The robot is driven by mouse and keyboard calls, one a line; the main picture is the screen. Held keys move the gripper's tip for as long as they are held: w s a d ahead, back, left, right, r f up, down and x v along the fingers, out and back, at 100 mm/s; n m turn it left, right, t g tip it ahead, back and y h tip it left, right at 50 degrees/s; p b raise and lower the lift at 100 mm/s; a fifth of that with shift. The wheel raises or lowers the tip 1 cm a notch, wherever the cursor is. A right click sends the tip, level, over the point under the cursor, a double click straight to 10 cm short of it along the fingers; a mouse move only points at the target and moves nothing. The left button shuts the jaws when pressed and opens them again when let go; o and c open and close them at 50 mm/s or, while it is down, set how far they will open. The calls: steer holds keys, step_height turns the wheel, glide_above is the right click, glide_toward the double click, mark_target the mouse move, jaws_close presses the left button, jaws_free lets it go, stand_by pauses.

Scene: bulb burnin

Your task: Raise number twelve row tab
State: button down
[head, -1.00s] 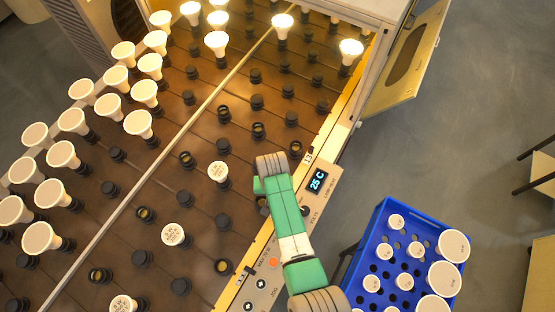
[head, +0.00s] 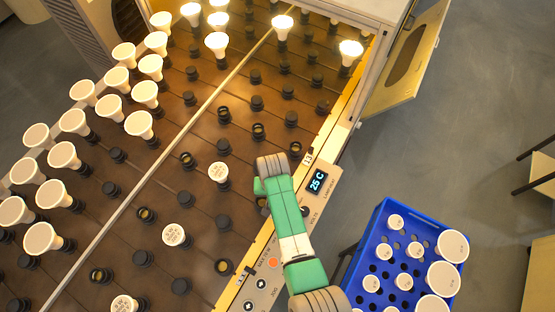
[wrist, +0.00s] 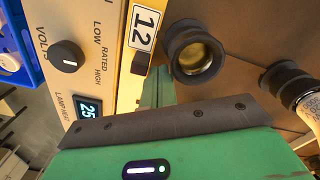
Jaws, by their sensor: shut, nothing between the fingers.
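The number 12 label (wrist: 144,27) is on the tan front rail at the top of the wrist view. A small dark tab (wrist: 141,62) sits just below it at the rail's edge. I cannot tell whether the tab is raised. An empty round black socket (wrist: 195,53) stands beside it on the brown board. My gripper (wrist: 165,120) fills the lower part of the wrist view, close to the tab; its fingertips are not clearly seen. It is shut and empty. In the head view my green arm reaches over the front rail, and its end hides the row 12 label and tab.
A display reading 25 C (head: 317,181) and knobs line the front panel. Lit bulbs (head: 350,50) stand at the back, and white bulbs (head: 218,171) stand among empty sockets. A blue crate (head: 372,262) of bulbs is at right. An open door (head: 405,60) sticks out behind it.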

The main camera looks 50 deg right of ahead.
steer(key=shift+s, duration=0.2)
steer(key=shift+s+d+r+p, duration=0.1)
steer(key=shift+s+r+p, duration=0.4)
steer(key=shift+p, duration=0.7)
stand_by(0.9)
steer(key=shift+w+r, duration=0.1)
steer(key=shift+w+r+p, duration=0.15)
steer(key=shift+r+p, duration=0.15)
steer(key=shift+r, duration=0.2)
steer(key=shift+w+r, duration=0.35)
steer(key=shift+r, duration=0.1)
steer(key=shift+r+p, duration=0.1)
steer(key=shift+p, duration=0.25)
step_height(320, 180, up, 6)
steer(key=p, duration=0.6)
